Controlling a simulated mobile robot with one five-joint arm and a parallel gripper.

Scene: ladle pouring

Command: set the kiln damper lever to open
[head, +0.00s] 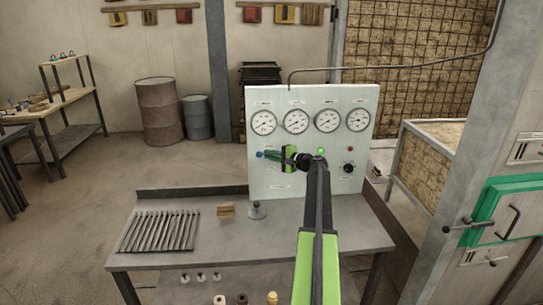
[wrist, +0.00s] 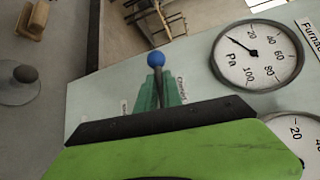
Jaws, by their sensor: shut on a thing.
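The damper lever is a thin dark rod with a blue ball knob (head: 259,154) on the left side of the pale gauge panel (head: 320,185). In the wrist view the blue knob (wrist: 156,58) sticks out just beyond the fingertips, with the rod (wrist: 158,88) between them. My gripper (head: 271,155) has green fingers and is shut on the lever; its fingers also show in the wrist view (wrist: 160,92). In the head view the knob points left. Small labels lie on both sides of the lever in the wrist view; one seems to read "Closed". The lever's base is hidden by my gripper.
Several round gauges (head: 296,121) line the panel above my gripper, with a black knob (head: 348,168) at right. On the metal bench (head: 345,225) below are a rack of rods (head: 160,230), a small wooden block (head: 226,210) and a grey weight-like piece (head: 257,211).

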